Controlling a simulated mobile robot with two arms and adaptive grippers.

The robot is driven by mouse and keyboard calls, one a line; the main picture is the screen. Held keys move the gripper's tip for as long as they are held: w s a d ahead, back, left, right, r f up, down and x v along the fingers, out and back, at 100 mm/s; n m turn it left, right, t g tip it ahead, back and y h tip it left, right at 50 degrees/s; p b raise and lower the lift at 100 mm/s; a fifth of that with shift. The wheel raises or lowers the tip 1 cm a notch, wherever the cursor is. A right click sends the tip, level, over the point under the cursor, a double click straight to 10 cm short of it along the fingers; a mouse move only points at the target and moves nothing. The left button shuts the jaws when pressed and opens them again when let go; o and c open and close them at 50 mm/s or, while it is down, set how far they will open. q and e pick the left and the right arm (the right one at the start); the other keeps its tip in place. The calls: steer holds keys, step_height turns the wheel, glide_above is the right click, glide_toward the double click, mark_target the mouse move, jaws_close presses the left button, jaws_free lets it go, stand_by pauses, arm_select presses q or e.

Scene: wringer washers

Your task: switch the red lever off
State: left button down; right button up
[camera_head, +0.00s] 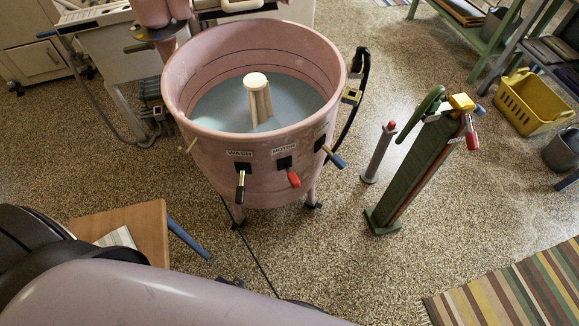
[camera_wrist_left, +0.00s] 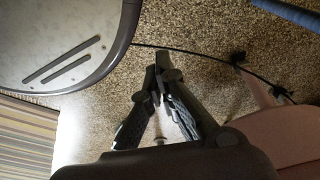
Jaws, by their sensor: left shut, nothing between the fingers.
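The red lever (camera_head: 293,178) sticks out from a black plate on the front of the pink washer tub (camera_head: 258,165), under a small label. Its red grip points outward and slightly down. A black-handled lever (camera_head: 240,188) under the WASH label is to its left, and a blue-handled lever (camera_head: 333,157) is to its right. In the left wrist view my left gripper (camera_wrist_left: 160,62) is shut and empty, its fingertips together above the speckled floor. The red lever does not show there; part of the pink washer (camera_wrist_left: 275,135) is at the right. My right gripper is not in view.
A green stand (camera_head: 415,165) with a red handle and a grey post (camera_head: 378,155) stand right of the tub. A wooden table (camera_head: 135,228) is at lower left, a striped rug (camera_head: 510,290) at lower right. A yellow basket (camera_head: 533,102) sits farther right. Speckled floor between is clear.

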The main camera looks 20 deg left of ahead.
arm_select(q)
steer(key=w+d+r+t, duration=0.1)
steer(key=w+r, duration=0.3)
steer(key=r, duration=0.6)
steer(key=w+r+m+h, duration=0.1)
steer(key=w+r, duration=0.2)
steer(key=r, duration=0.6)
steer(key=w+d+r+t, duration=0.1)
steer(key=w+r, duration=0.3)
steer(key=r, duration=0.6)
steer(key=m+h, duration=0.5)
steer(key=h, duration=0.3)
glide_toward(290, 176)
step_height(290, 176, up, 4)
steer(key=shift+w+r, duration=0.1)
steer(key=shift+w, duration=0.2)
steer(key=x, duration=1)
steer(key=shift+s, duration=0.15)
steer(key=shift+a, duration=0.1)
